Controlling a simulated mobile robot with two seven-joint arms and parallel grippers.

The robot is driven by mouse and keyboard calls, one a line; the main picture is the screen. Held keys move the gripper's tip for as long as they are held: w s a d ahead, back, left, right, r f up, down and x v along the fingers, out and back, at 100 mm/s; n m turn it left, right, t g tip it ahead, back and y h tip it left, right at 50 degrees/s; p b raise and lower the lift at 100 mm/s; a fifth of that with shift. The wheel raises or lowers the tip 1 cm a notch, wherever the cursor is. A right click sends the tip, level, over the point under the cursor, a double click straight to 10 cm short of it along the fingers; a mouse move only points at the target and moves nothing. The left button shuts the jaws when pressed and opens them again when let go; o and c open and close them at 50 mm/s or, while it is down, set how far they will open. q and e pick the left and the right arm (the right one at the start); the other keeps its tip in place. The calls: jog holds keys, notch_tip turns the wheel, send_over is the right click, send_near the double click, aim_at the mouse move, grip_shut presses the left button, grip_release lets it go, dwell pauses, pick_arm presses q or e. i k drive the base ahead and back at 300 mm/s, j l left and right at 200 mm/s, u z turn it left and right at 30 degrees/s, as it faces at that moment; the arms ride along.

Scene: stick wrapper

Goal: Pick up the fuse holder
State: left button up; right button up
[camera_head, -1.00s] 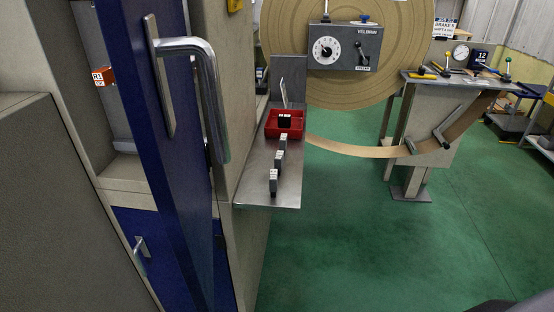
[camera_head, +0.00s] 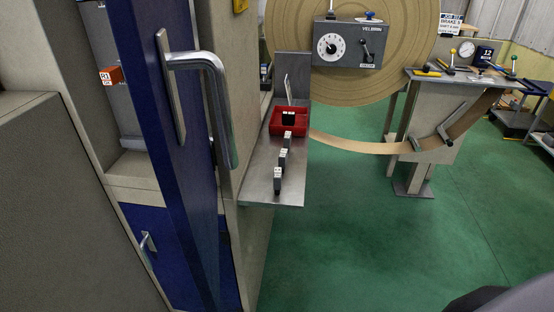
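Three small dark blocks with white tops stand in a row on a metal shelf (camera_head: 257,188): a near one (camera_head: 278,181), a middle one (camera_head: 282,162) and a far one (camera_head: 287,144). A red tray (camera_head: 302,129) behind them holds a black piece (camera_head: 289,118) with a white marking. An orange block (camera_head: 110,76) marked R1 sits inside the open cabinet at left. I cannot tell which of these is the fuse holder. Neither gripper is in view.
A blue cabinet door (camera_head: 185,215) with a large metal handle (camera_head: 217,105) stands open left of the shelf. A large brown reel (camera_head: 410,75) and a grey control box (camera_head: 348,45) stand behind. A machine stand (camera_head: 430,110) is at right. The green floor (camera_head: 390,250) is clear.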

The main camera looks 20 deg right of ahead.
aim_at(283, 158)
jog(key=l+u, duration=0.2)
jog(key=u, duration=0.2)
jog(key=i+l+u, duration=0.1)
jog(key=l+u, duration=0.65)
jog(key=l, duration=0.25)
jog(key=l+u, duration=0.1)
jog(key=l, duration=0.45)
jog(key=k+l+u, duration=0.1)
jog(key=l, duration=0.4)
jog(key=l+u, duration=0.1)
jog(key=l, duration=0.45)
jog(key=k+l, duration=0.1)
jog(key=l, duration=0.7)
jog(key=k+l, duration=0.15)
jog(key=l, duration=0.25)
jog(key=k+l, duration=0.1)
jog(key=l, duration=0.25)
